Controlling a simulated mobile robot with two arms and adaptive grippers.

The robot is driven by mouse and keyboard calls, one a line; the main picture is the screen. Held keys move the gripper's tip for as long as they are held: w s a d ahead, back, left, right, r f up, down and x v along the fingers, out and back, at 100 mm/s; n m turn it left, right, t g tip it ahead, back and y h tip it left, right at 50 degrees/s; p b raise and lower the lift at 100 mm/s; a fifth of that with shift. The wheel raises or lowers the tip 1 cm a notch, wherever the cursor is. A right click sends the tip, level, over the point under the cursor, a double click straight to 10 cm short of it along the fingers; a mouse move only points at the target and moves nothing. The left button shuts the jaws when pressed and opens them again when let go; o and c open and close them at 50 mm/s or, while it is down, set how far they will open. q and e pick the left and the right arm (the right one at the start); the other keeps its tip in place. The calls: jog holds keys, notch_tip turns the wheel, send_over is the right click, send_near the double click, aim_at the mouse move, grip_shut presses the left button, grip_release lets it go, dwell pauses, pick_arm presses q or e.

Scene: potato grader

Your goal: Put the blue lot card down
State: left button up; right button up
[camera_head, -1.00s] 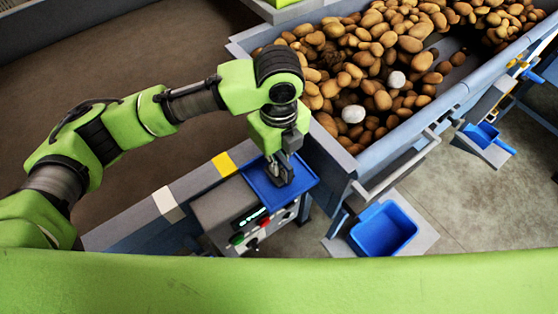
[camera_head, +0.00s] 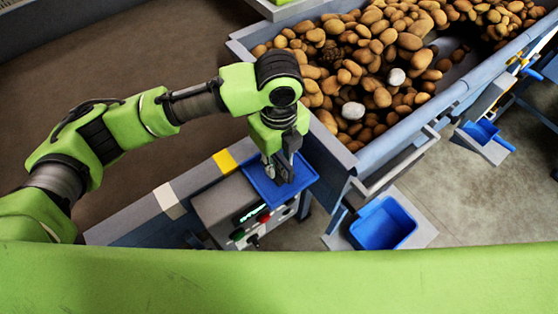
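My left gripper (camera_head: 278,172) points down over a shallow blue tray (camera_head: 303,172) on top of the grey control box. Its fingers stand a little apart, with the tips low over or in the tray. I cannot pick out the blue lot card: blue shows around the fingertips, but I cannot tell a card from the tray's blue floor, and the gripper covers part of it. My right gripper is not in view.
The control box (camera_head: 213,208) carries a display and buttons. A yellow patch (camera_head: 224,161) and a white patch (camera_head: 168,201) mark the ledge at left. The potato hopper (camera_head: 350,161) stands close on the right. A blue bin (camera_head: 383,225) sits below it.

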pick_arm(q)
notch_tip(320, 180, up, 11)
jog(key=shift+f+b, duration=0.15)
jog(key=shift+b, duration=1)
jog(key=shift+r, duration=0.65)
